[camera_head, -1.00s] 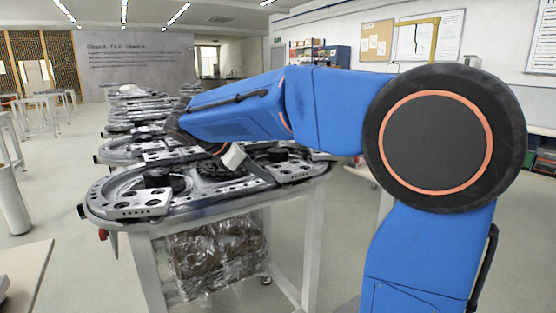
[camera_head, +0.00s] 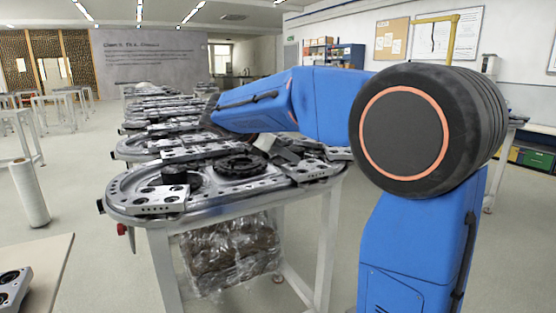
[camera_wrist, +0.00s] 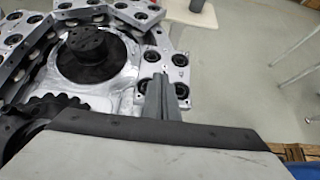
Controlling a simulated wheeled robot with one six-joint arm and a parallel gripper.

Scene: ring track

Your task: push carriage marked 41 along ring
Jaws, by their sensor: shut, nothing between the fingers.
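The ring track (camera_head: 120,205) is a grey metal oval on a white-legged table. One carriage (camera_head: 150,203), a pale plate with round holes, sits at its near left end. Another carriage (camera_head: 312,170) sits at its right side. I cannot read the number 41 on any carriage. My gripper (camera_head: 268,142) is over the far right part of the track, partly hidden by my forearm. In the wrist view my gripper (camera_wrist: 162,96) is shut and empty, its fingertips beside or over a carriage plate (camera_wrist: 172,62) with black rollers; contact is unclear.
A black toothed wheel (camera_head: 240,166) lies inside the ring, with a black hub (camera_wrist: 88,43) at one end. More tracks (camera_head: 165,120) stand in a row behind. A wooden table edge (camera_head: 45,265) is at lower left.

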